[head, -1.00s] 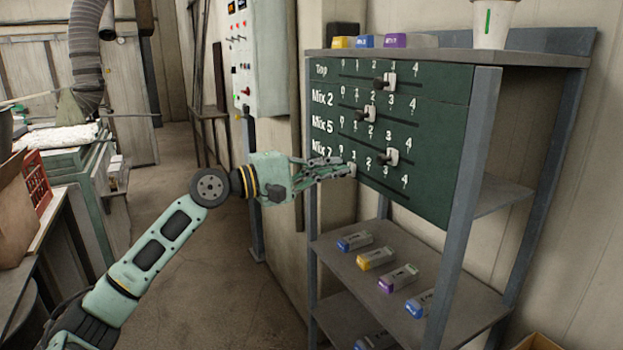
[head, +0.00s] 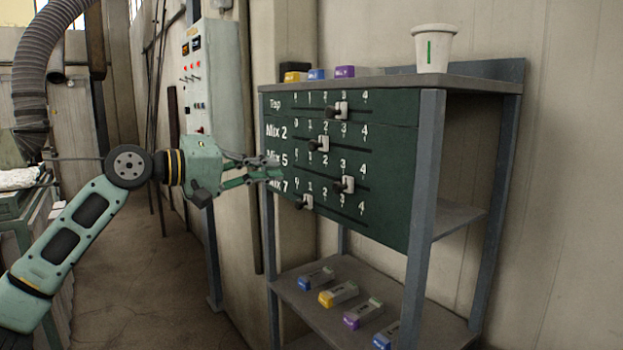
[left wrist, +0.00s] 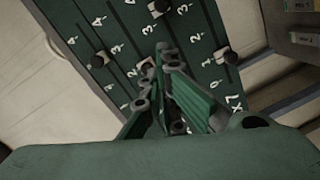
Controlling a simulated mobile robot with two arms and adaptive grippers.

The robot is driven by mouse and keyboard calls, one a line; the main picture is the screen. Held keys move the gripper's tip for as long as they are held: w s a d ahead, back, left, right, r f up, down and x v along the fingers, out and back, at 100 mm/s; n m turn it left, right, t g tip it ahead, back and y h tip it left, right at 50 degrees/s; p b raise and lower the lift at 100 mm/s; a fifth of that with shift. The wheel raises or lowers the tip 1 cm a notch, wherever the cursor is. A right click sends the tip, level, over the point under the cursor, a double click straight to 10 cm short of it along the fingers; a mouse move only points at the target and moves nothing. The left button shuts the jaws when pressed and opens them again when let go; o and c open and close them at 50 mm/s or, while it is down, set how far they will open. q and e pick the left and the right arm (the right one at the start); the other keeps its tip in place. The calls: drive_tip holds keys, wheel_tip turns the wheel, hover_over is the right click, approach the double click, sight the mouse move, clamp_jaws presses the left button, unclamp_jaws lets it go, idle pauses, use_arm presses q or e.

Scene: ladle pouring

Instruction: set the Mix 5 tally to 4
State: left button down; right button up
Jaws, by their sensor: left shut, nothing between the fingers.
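The dark green board (head: 395,232) carries rows labelled Tap, Mix 2, Mix 5 and Mix 7. The Mix 5 slider (head: 347,184) stands at about 3. The Mix 7 slider (head: 307,202) is near 1, the Mix 2 slider (head: 322,144) near 2, the Tap slider (head: 342,110) near 3. My left gripper (head: 274,168) is shut and empty before the board's left edge, by the Mix 5 label and left of its slider. In the left wrist view its closed fingers (left wrist: 160,105) cover part of the board; the Mix 7 slider (left wrist: 226,56) shows on their right. My right gripper is out of view.
A white cup with a green stripe (head: 433,48) stands on the shelf top (head: 385,83), right of several small coloured boxes (head: 317,74). More boxes (head: 340,293) lie on the shelf below. A control cabinet (head: 212,75) is on the wall behind my left arm.

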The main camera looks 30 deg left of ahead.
sight(343, 186)
use_arm(q)
drive_tip(key=s+d+f+p+x, duration=0.1)
drive_tip(key=p+x, duration=0.7)
drive_tip(key=x, duration=0.1)
drive_tip(key=shift+w+d+y, duration=0.3)
drive_tip(key=shift+w+d, duration=0.05)
drive_tip(key=shift+d, duration=0.25)
drive_tip(key=shift+w+f, duration=0.1)
